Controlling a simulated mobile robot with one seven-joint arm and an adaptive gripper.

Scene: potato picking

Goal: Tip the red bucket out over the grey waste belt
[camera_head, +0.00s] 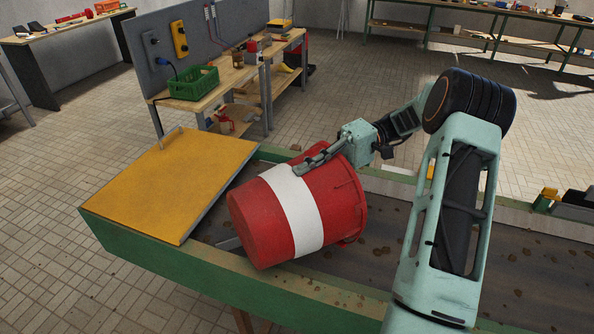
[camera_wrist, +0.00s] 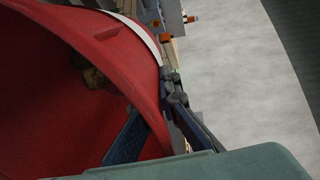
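The red bucket (camera_head: 262,220) with a white band is tipped on its side above the grey belt (camera_head: 535,265), its base to the left and its mouth to the right. My gripper (camera_head: 312,162) is at the bucket's upper side. In the wrist view my gripper (camera_wrist: 160,112) is shut on the wall near the rim, one finger inside and one outside. The inside of the bucket (camera_wrist: 60,120) shows there, with a small brown lump in it, perhaps a potato. Whether the bucket touches the belt's frame is unclear.
A yellow cover plate (camera_head: 180,190) lies over the belt's left end. The belt's green side frame (camera_head: 150,250) runs along the front. Brown bits lie scattered on the belt. A workbench with a green crate (camera_head: 194,83) stands behind.

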